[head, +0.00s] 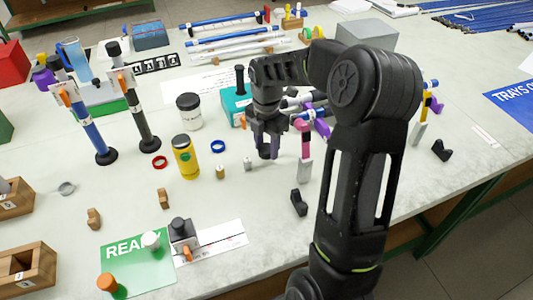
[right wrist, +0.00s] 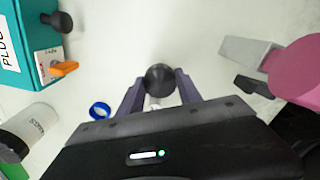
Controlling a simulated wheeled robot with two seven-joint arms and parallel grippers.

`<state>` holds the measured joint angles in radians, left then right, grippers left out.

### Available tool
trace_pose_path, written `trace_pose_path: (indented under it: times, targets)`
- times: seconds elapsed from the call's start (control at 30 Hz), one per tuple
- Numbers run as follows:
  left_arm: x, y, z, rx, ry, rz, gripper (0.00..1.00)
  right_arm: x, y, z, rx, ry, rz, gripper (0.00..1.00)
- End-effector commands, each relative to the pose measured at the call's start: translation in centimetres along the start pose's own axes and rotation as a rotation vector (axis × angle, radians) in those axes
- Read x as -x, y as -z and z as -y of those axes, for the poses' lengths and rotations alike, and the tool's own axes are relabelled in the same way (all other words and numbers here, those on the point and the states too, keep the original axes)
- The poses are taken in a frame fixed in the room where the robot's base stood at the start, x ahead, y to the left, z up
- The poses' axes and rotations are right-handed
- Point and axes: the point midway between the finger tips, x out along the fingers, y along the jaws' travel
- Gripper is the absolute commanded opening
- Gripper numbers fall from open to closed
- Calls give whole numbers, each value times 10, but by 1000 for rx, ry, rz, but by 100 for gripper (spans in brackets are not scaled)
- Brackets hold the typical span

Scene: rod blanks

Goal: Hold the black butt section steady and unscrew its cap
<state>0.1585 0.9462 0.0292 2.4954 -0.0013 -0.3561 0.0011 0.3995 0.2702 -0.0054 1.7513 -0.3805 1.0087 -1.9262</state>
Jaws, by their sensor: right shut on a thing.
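A black rod section (head: 143,118) stands upright, slightly tilted in the picture, on a round black base at the left, with a black top piece (head: 113,48) and an orange lever near its upper end. My right gripper (head: 266,148) points down over the middle of the table, away from this rod. Its fingers are shut on a dark round thing, which shows between the fingertips in the right wrist view (right wrist: 160,78). Whether that is a cap I cannot tell. My left gripper is not in view.
A blue rod (head: 88,125) stands left of the black one. A yellow jar (head: 185,158), a white jar (head: 189,111) and a teal box (head: 234,103) are near my right gripper. A green mat (head: 130,252) lies at the front left. Pink and grey pieces stand right of the gripper.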

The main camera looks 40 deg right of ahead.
Motion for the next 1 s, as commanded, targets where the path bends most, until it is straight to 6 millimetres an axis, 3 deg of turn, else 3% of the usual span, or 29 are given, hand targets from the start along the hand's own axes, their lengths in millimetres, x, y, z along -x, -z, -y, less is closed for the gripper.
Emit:
trace_pose_path:
  times: [0.2, 0.63, 0.67, 0.9, 1.0]
  targets:
    - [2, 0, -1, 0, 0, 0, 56, -29, 0, 1, -2, 4, -2, 0]
    - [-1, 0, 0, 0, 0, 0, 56, -37, 0, 1, -1, 1, -1, 0]
    - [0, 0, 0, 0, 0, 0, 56, -36, 0, 1, -1, 1, -1, 43]
    - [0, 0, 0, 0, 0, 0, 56, -36, 0, 1, -1, 1, -1, 62]
    - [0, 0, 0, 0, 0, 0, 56, -36, 0, 1, -1, 1, -1, 63]
